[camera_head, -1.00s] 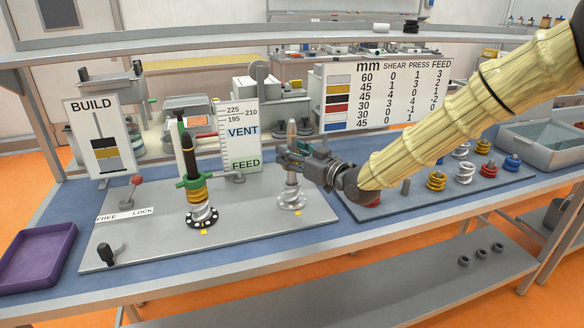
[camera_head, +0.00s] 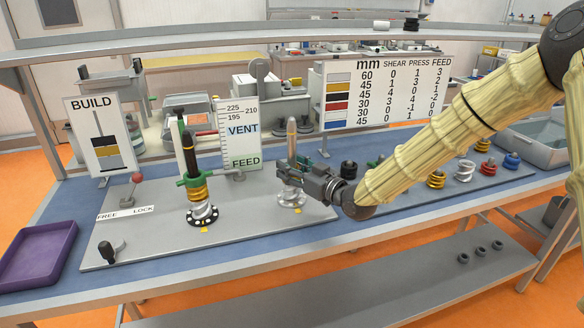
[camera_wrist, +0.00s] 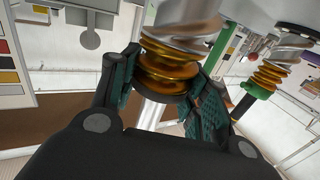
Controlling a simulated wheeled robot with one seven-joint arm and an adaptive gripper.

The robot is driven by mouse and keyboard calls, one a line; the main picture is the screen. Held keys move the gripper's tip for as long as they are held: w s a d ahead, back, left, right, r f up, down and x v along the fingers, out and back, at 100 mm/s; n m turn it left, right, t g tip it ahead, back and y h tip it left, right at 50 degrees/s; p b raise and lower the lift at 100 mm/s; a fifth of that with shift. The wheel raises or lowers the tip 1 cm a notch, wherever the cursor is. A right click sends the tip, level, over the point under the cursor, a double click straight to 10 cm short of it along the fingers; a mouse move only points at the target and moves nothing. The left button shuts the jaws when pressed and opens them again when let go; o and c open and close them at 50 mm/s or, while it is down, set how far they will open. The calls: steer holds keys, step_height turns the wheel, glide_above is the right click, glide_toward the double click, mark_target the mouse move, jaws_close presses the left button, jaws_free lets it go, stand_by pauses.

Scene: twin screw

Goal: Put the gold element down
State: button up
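The gold element (camera_wrist: 168,72) is a coiled ring around the right-hand metal shaft (camera_head: 291,130). In the wrist view it sits between the green pads of my gripper (camera_wrist: 168,88), which appear shut on it from both sides. It lies right by the silver screw element (camera_wrist: 185,25) at the shaft's base, which also shows in the head view (camera_head: 291,198). I cannot tell whether the two touch. In the head view my gripper (camera_head: 288,170) is low at the shaft and hides the gold element.
The left shaft carries a gold element (camera_head: 198,188) over a silver one, with a green clamp (camera_head: 193,181) around it. Spare coloured elements stand on the grey plate at right. A purple tray (camera_head: 38,258) is at far left. The plate's front is mostly clear.

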steer(key=o, duration=0.4)
